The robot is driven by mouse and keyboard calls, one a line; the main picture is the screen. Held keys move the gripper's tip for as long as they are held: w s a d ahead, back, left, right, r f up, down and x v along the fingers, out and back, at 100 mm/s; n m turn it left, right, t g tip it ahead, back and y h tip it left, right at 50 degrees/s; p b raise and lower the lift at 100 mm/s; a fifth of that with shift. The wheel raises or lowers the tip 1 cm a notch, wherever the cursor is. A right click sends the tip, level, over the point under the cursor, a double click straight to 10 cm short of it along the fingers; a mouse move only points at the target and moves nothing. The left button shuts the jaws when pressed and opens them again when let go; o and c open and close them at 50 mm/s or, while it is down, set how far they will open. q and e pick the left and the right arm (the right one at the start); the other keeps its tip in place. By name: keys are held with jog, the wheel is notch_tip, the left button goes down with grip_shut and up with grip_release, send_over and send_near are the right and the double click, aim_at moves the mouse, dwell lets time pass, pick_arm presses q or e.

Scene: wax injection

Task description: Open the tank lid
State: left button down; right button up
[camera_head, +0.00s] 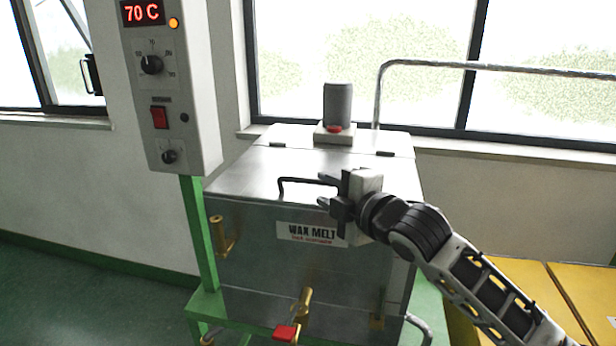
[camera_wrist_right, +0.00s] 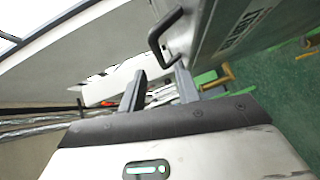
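The metal tank (camera_head: 250,236) with a "WAX MELT" label stands in the middle of the head view. Its flat lid (camera_head: 245,178) is closed on top. A black bar handle (camera_head: 298,180) is at the lid's front edge. My right gripper (camera_head: 323,193) is at the front edge of the tank, by the right end of the handle. Its two fingers are apart with nothing seen held. In the right wrist view the handle (camera_wrist_right: 154,42) lies just beyond the fingertips (camera_wrist_right: 158,75); I cannot tell whether they touch. My left gripper is not in view.
A control box (camera_head: 170,90) reading 70 C stands on a green post at the left. A grey cylinder (camera_head: 338,106) sits on the lid's rear. Brass fittings and a red-handled valve (camera_head: 287,332) stick out in front. A metal rail (camera_head: 480,66) runs behind, at the right.

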aim_at(311, 182)
jog(key=x, duration=0.7)
jog(key=shift+p, duration=0.4)
grip_shut()
